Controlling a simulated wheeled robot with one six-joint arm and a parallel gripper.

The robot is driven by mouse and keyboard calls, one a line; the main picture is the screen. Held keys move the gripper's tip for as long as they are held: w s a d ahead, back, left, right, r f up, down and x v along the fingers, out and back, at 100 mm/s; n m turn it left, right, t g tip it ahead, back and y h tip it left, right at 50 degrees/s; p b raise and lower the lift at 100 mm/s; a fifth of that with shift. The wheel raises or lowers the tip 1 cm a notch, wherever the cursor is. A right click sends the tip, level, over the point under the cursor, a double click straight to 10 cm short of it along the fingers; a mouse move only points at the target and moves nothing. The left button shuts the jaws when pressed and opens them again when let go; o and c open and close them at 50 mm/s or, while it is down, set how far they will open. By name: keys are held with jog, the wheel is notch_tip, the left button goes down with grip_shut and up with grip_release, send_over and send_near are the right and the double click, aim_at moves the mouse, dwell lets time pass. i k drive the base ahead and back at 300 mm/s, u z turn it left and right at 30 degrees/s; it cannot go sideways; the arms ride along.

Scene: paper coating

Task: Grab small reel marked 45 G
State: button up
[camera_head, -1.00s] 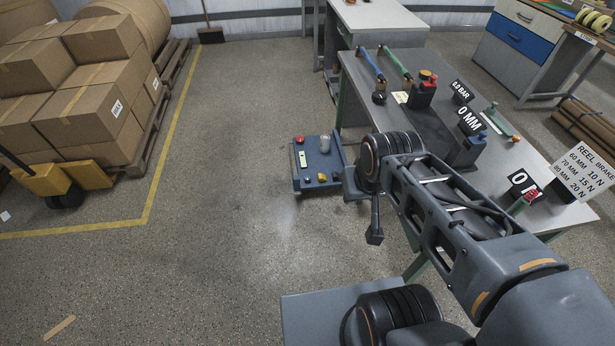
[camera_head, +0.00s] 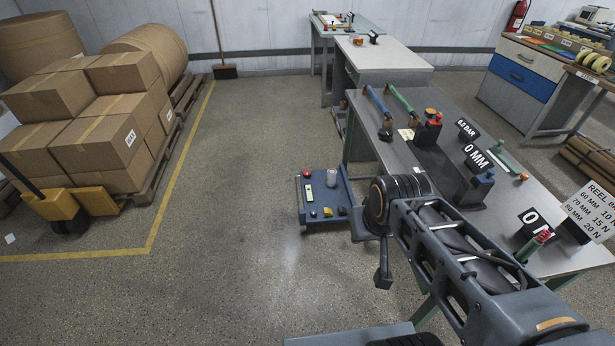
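I cannot make out any reel with a readable 45 G mark. Yellow-green rolls (camera_head: 592,60) sit at the far right bench, also without a readable mark. My arm reaches in from the lower right, over the near side of the grey workbench. A dark end piece (camera_head: 383,274) hangs below its far joint, right of and nearer than the cart. The fingers of my gripper cannot be made out.
The grey workbench (camera_head: 520,215) carries a black device, displays reading 0 MM and 0.0 BAR, and a REEL BRAKE sign (camera_head: 592,212). Stacked cartons (camera_head: 95,150) and a yellow pallet jack (camera_head: 52,206) stand left. The floor (camera_head: 230,215) between is clear.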

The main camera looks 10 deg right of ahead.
aim_at(332, 178)
jog(key=u, duration=1)
jog(key=k, duration=1.3)
jog(key=u, duration=0.7)
jog(key=i, duration=1.6)
jog(key=z, duration=0.6)
jog(key=i, duration=2.7)
jog(key=z, duration=0.8)
jog(key=i, duration=2.05)
jog(key=z, duration=1.8)
jog(key=i, duration=1.1)
jog(key=z, duration=1.35)
jog(key=i, duration=0.35)
jog(key=z, duration=0.15)
